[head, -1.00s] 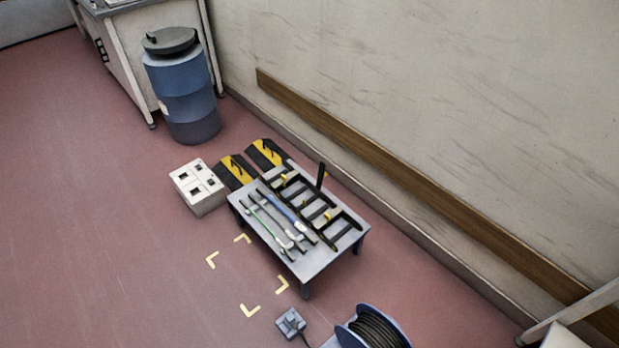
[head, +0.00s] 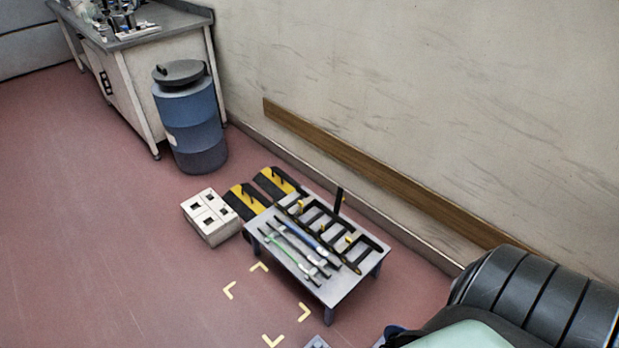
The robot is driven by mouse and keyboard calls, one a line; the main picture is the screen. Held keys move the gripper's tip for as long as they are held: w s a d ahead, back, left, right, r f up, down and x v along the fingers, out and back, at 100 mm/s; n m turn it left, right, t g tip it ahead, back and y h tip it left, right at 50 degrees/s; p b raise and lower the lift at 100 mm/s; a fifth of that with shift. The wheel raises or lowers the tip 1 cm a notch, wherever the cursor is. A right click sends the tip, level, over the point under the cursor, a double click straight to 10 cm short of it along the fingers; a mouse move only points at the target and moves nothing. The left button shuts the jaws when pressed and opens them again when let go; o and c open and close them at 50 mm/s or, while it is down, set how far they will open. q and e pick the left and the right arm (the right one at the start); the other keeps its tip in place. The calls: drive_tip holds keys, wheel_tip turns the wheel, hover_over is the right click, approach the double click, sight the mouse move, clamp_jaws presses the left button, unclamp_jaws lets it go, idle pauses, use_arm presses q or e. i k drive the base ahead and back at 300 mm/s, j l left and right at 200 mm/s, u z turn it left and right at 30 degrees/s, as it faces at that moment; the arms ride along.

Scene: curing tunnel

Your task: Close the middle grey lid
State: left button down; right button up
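A blue drum (head: 190,128) stands on the floor in front of the workbench, at the upper left of the head view. A round dark grey lid (head: 180,72) lies across its top. I cannot tell whether this lid is fully seated. No row of lids with a clear middle grey one shows. Neither of my grippers can be made out in the head view.
A workbench (head: 158,24) with small items stands behind the drum. A white box with dark openings (head: 208,212) sits beside a low grey table (head: 345,288) holding rods and black racks. A dark ribbed shape (head: 515,290) blocks the lower right. The left floor is clear.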

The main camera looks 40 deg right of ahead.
sight(339, 199)
drive_tip(key=i+j+u, duration=0.2)
drive_tip(key=i+j, duration=0.55)
drive_tip(key=i+z, duration=0.3)
drive_tip(key=z, duration=0.15)
drive_tip(key=i+z, duration=0.35)
drive_tip(key=z, duration=0.15)
drive_tip(key=i+j+z, duration=0.25)
drive_tip(key=z, duration=0.2)
